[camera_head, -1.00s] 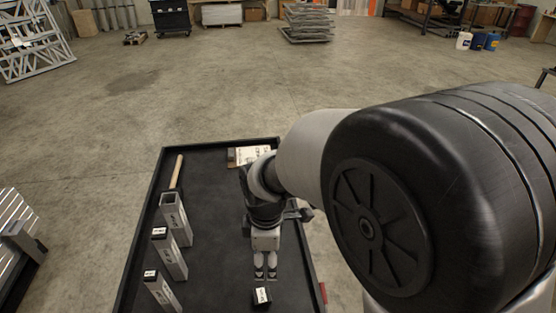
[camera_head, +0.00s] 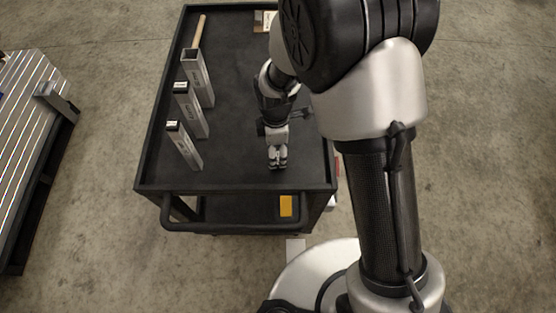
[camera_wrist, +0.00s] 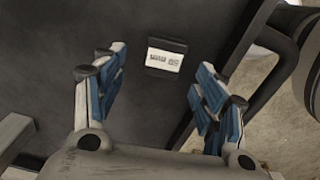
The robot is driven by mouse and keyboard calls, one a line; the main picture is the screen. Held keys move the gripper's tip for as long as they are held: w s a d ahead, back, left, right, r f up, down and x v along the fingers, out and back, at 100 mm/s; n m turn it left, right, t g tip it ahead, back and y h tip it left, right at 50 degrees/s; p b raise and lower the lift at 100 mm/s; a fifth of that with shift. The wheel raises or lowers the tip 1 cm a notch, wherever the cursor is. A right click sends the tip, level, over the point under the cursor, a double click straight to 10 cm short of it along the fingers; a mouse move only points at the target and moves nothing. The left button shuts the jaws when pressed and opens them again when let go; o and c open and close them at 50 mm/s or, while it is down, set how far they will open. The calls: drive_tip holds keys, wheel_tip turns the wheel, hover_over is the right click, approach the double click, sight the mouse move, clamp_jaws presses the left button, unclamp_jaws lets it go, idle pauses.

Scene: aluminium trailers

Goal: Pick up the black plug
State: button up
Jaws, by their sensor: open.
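The black plug (camera_wrist: 165,57) has a white printed label and lies on the cart's dark top in the wrist view. It shows between and beyond my open fingers, with nothing held. In the head view my gripper (camera_head: 277,164) points down over the near right part of the cart top (camera_head: 235,165). The plug cannot be made out there, apparently hidden by the gripper. In the wrist view the blue-padded fingertips (camera_wrist: 158,70) are spread to either side of the plug. Their height above it is hard to judge.
Square metal tubes stand along the cart's left: an open one (camera_head: 196,78), a middle one (camera_head: 190,110) and a near one (camera_head: 184,146). A wooden handle (camera_head: 198,31) lies behind them. The cart has a raised rim and a near push handle (camera_head: 235,229).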

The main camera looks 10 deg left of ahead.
sight(278, 158)
drive_tip(key=f, duration=0.1)
drive_tip(key=f+b, duration=0.1)
drive_tip(key=f, duration=0.1)
drive_tip(key=f+b, duration=0.1)
drive_tip(key=f, duration=0.1)
drive_tip(key=shift+s+d+f, duration=0.1)
drive_tip(key=shift+d+f, duration=0.1)
drive_tip(key=shift+d, duration=0.1)
drive_tip(key=shift+r, duration=0.1)
drive_tip(key=shift+c, duration=0.5)
drive_tip(key=c, duration=1.1)
